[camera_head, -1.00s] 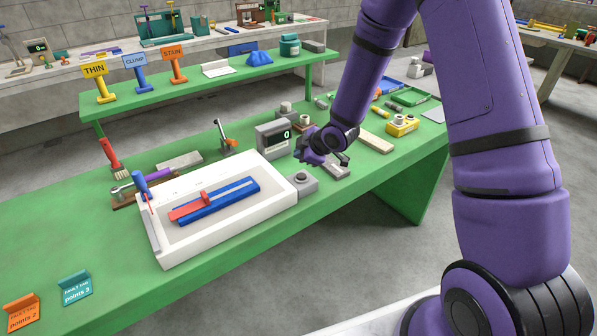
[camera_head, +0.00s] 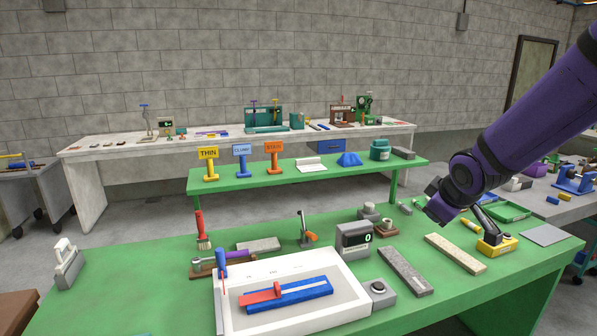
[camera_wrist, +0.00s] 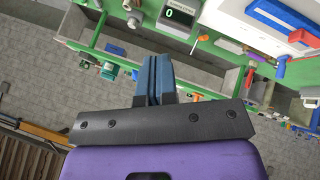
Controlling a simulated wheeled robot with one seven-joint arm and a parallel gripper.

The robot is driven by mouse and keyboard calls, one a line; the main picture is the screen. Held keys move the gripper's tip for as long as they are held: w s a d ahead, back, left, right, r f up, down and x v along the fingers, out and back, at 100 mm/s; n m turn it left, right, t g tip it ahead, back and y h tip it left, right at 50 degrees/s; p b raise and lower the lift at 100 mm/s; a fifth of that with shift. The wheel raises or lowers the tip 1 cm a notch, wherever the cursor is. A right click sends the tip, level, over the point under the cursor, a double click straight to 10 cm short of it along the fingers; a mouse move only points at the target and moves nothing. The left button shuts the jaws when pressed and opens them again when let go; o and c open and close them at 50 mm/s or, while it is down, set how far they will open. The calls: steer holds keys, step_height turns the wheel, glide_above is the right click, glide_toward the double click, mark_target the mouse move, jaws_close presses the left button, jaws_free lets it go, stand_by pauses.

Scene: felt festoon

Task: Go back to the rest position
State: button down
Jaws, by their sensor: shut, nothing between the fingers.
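My gripper (camera_wrist: 155,78) is shut and empty in the wrist view, its blue-grey fingertips pressed together. In the head view, my purple arm comes in from the right, and the hand (camera_head: 441,205) is held in the air above the right part of the green workbench (camera_head: 150,285). The hand looks clear of the bench; its fingertips are hard to make out in the head view. A yellow box (camera_head: 497,247) stands below and to the right of it.
A white tray (camera_head: 345,310) holds a blue rail with a red slider (camera_head: 262,296). A grey display box (camera_head: 354,238) stands behind it. A raised green shelf (camera_head: 345,175) carries THIN, CLUMP and STAIN signs. The air around the arm is free.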

steer(key=s+r+m+g, duration=0.1)
steer(key=s+r+m, duration=0.3)
steer(key=s, duration=0.9)
steer(key=s+r+m+g, duration=0.1)
steer(key=s+r+m, duration=0.3)
steer(key=s, duration=0.9)
step_height(320, 180, up, 3)
steer(key=shift+s+d+r, duration=0.1)
steer(key=shift+s+d, duration=0.1)
